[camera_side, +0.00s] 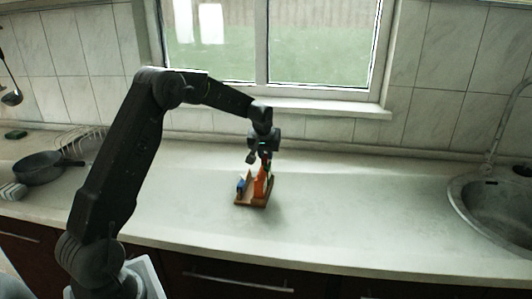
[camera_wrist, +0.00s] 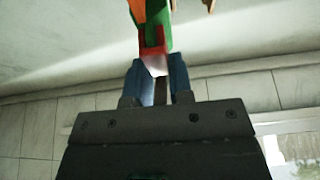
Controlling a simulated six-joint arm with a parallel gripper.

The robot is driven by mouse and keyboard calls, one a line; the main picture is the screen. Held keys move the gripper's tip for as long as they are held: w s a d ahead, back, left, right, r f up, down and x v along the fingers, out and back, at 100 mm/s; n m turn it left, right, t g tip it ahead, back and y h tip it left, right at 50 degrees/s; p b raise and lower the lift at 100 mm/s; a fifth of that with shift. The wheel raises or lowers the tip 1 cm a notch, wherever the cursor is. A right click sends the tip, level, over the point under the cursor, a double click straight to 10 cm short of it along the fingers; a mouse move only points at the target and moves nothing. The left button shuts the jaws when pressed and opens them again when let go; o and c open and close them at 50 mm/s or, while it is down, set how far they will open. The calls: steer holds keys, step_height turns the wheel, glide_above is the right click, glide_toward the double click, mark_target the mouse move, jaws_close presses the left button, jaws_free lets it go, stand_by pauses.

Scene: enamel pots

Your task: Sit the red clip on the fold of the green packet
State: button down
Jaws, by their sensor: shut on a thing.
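My gripper (camera_wrist: 158,72) points at the packets and is shut on the red clip (camera_wrist: 152,42), which sticks out beyond its two blue fingertips. The clip meets the end of the green packet (camera_wrist: 158,14) in the wrist view; I cannot tell whether it sits over the fold or only touches it. In the side view my gripper (camera_side: 264,155) is just above the packets in a small wooden holder (camera_side: 251,204). The green packet shows there only as a sliver, mostly hidden by an orange packet (camera_side: 261,185).
A blue item (camera_side: 241,185) stands at the left of the holder. A dark pan (camera_side: 42,167) and a wire rack (camera_side: 82,140) are at the far left, a sink (camera_side: 495,205) at the right. The counter (camera_side: 350,210) around the holder is clear.

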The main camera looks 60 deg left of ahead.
steer(key=shift+f, duration=0.1)
steer(key=c, duration=0.9)
jaws_free()
steer(key=shift+c, duration=0.2)
steer(key=v, duration=1.4)
steer(key=s+d+r+m, duration=0.2)
steer(key=s+d+r, duration=0.3)
steer(key=d, duration=0.4)
steer(key=s+d+f+m+h, duration=0.1)
steer(key=s+d+m, duration=0.1)
steer(key=s+d, duration=0.2)
steer(key=s+d+f+m+t+h, duration=0.1)
steer(key=s+d, duration=0.4)
steer(key=s, duration=0.6)
steer(key=s+d+f+m+t+h, duration=0.1)
steer(key=s+d+f+m, duration=0.2)
steer(key=s+d, duration=0.2)
steer(key=s, duration=0.3)
steer(key=shift+s, duration=0.2)
